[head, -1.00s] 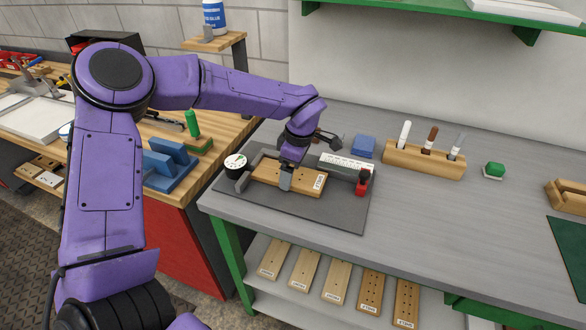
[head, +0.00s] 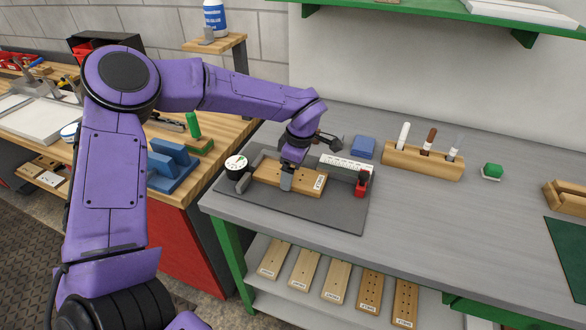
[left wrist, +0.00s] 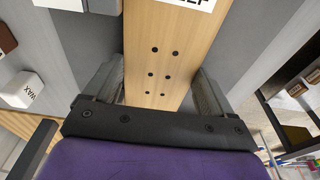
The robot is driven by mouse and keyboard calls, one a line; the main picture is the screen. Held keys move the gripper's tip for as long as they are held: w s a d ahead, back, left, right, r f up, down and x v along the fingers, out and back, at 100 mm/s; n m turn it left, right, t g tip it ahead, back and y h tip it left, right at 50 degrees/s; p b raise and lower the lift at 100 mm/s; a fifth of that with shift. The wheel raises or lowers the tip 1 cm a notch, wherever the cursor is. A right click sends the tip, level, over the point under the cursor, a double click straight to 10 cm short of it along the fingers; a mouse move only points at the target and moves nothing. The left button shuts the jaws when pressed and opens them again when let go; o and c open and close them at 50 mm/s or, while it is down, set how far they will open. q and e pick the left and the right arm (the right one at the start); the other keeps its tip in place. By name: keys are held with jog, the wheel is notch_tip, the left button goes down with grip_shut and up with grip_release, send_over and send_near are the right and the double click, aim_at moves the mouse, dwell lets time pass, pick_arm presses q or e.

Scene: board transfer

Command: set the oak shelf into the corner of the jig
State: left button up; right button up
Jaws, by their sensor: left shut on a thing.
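The oak shelf (head: 306,181) is a light wooden board with a white label, lying at the jig on the dark grey mat (head: 330,215). The jig's grey fence (head: 340,172) runs behind it, and a grey stop (head: 243,182) stands at its left end. My left gripper (head: 287,181) is shut across the board near its middle. In the left wrist view the board (left wrist: 160,65), with several dark holes, lies between the two fingers (left wrist: 157,92). I cannot tell whether the board touches the fence or the stop. My right gripper is not in view.
A round white-topped tin (head: 236,162) and a red clamp (head: 361,184) flank the jig. A blue block (head: 363,147) and a wooden holder with markers (head: 424,160) stand behind. Several boards (head: 304,270) lie on the lower shelf.

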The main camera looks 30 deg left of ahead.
pick_arm(q)
jog(key=shift+a+p, duration=0.1)
jog(key=shift+p, duration=0.3)
jog(key=o, duration=1)
jog(key=shift+a, duration=0.1)
jog(key=shift+c, duration=0.2)
jog(key=shift+a+f, duration=0.1)
jog(key=shift+a, duration=0.05)
notch_tip(320, 180, up, 10)
jog(key=d+b, duration=0.1)
jog(key=shift+w+d+r, duration=0.15)
jog(key=shift+d+r, duration=0.05)
jog(key=shift+d, duration=0.1)
jog(key=shift+f, duration=0.1)
